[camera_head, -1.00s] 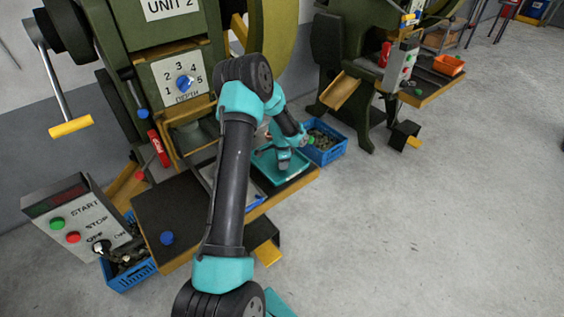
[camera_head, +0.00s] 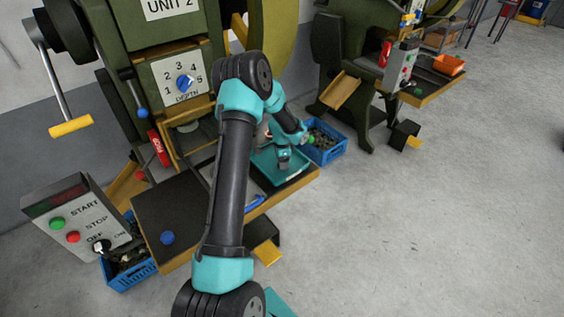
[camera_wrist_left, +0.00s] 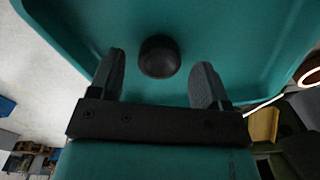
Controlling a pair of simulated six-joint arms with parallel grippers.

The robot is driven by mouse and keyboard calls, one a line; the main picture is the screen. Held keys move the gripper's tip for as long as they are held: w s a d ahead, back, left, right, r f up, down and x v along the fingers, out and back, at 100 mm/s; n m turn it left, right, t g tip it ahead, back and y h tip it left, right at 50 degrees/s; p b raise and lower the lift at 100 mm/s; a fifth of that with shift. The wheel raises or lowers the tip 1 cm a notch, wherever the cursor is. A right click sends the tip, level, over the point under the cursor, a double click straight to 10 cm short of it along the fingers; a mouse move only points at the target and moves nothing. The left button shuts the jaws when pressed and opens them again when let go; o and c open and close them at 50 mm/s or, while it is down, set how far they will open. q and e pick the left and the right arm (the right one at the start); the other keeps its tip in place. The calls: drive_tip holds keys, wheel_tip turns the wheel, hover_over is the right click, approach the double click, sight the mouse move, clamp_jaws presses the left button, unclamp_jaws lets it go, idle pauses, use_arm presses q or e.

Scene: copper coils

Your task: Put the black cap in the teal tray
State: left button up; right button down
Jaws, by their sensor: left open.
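The black cap (camera_wrist_left: 158,57) is a small dark rounded piece over the floor of the teal tray (camera_wrist_left: 60,18) in the left wrist view. My left gripper (camera_wrist_left: 158,80) is open, with one finger on each side of the cap and a gap to both. I cannot tell how far the cap is above the tray floor, if at all. In the head view the teal tray (camera_head: 294,180) is on the bench, with my left gripper (camera_head: 283,165) over it. The cap is not visible there. My right gripper is not in view.
A blue crate (camera_head: 325,153) of parts stands beyond the tray. A dark mat (camera_head: 165,210) with a blue button (camera_head: 167,238) lies nearer. A control box (camera_head: 75,222) is at left. The press (camera_head: 150,40) rises behind. Open floor (camera_head: 430,230) lies to the right.

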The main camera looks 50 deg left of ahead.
use_arm(q)
wheel_tip(320, 180, up, 11)
idle(0.4)
idle(0.5)
drive_tip(key=s+d+f+n+h, duration=0.2)
drive_tip(key=d+f, duration=0.5)
drive_tip(key=d, duration=0.4)
drive_tip(key=s+d+f+n+h, duration=0.1)
drive_tip(key=s+d+f, duration=0.1)
drive_tip(key=d+f, duration=0.65)
drive_tip(key=s+d+f+n, duration=0.2)
drive_tip(key=s+d+n, duration=0.3)
drive_tip(key=s+d, duration=0.9)
drive_tip(key=d, duration=0.3)
drive_tip(key=shift+d+f+t+h, duration=0.15)
drive_tip(key=shift+f+t+h, duration=0.25)
